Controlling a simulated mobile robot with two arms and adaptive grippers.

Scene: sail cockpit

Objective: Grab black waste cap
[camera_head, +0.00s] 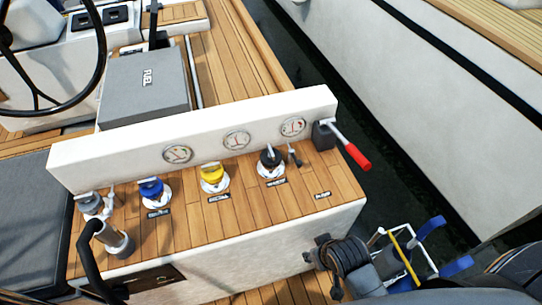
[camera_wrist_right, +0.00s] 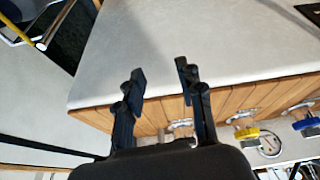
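The black waste cap (camera_head: 270,157) sits on a round light plate on the wooden console top, right of the yellow cap (camera_head: 212,174) and blue cap (camera_head: 151,189). A small black lever (camera_head: 294,155) stands just right of it. My right gripper (camera_head: 316,252) is low in front of the console's right end, apart from the cap. In the right wrist view its two black fingers (camera_wrist_right: 160,75) are spread and empty before the white console front. That view shows the yellow cap (camera_wrist_right: 246,133) and blue cap (camera_wrist_right: 304,123) at right; the black cap is largely hidden behind a finger. My left gripper is not identifiable.
A white panel with gauges (camera_head: 237,139) rises behind the caps. A red-handled lever (camera_head: 353,153) juts out at the console's right end. A grey cylinder (camera_head: 115,241) and black curved tube (camera_head: 87,255) stand at left. Dark water lies to the right.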

